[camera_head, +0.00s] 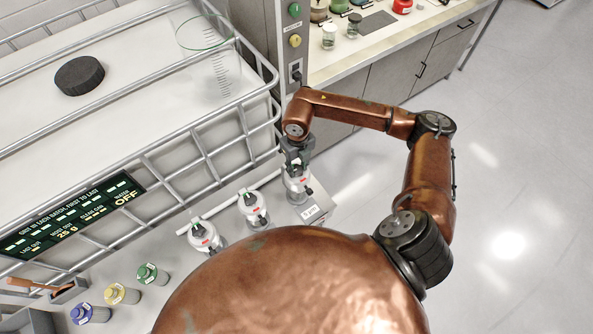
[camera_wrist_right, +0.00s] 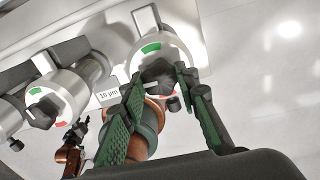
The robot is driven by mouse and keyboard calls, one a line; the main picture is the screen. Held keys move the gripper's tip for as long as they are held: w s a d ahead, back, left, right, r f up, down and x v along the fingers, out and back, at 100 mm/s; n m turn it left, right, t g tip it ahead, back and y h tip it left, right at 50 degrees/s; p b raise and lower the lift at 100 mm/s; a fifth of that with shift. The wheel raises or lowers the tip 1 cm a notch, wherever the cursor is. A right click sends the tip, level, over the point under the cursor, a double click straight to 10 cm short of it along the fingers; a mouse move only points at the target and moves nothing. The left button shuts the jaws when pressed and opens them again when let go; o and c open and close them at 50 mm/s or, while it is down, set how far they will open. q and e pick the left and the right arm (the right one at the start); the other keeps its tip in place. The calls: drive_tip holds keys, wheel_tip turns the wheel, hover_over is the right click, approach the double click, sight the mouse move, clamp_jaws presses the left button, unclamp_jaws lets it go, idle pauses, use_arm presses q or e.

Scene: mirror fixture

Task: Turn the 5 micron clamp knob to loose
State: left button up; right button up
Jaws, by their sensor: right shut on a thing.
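My right gripper (camera_head: 297,150) comes down on the rightmost of three white clamp units (camera_head: 298,187). In the right wrist view its green-padded fingers (camera_wrist_right: 160,88) are shut on that unit's black knob (camera_wrist_right: 158,76). A green mark (camera_wrist_right: 150,48) shows on the unit's face above the knob, and a red mark shows partly behind the fingers. The knob's pointing direction is unclear. A small dark gripper (camera_wrist_right: 76,132), apparently my left one, shows in the wrist view, too small to judge.
Two similar units, the middle one (camera_head: 252,207) and the left one (camera_head: 205,237), stand beside it. A railed tank (camera_head: 200,150) is behind them. Green (camera_head: 152,273), yellow (camera_head: 122,293) and blue-capped (camera_head: 88,313) bottles stand lower left. Open floor (camera_head: 510,200) lies right.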

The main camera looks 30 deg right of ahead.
drive_tip(key=n+b, duration=0.6)
drive_tip(key=shift+f, duration=0.2)
drive_tip(key=n+b, duration=0.2)
drive_tip(key=n, duration=0.1)
drive_tip(key=n+b, duration=0.4)
drive_tip(key=n, duration=0.1)
drive_tip(key=shift+n+b, duration=0.3)
use_arm(q)
drive_tip(key=s+f+b, duration=0.2)
drive_tip(key=s+f, duration=0.1)
drive_tip(key=f, duration=1.3)
use_arm(e)
drive_tip(key=shift+r+n, duration=0.2)
drive_tip(key=shift+n, duration=1.7)
use_arm(q)
drive_tip(key=shift+b, duration=0.35)
use_arm(e)
drive_tip(key=shift+n, duration=0.3)
drive_tip(key=o, duration=1.1)
use_arm(q)
drive_tip(key=shift+s+a, duration=0.1)
use_arm(e)
drive_tip(key=shift+o, duration=0.2)
drive_tip(key=shift+r, duration=0.15)
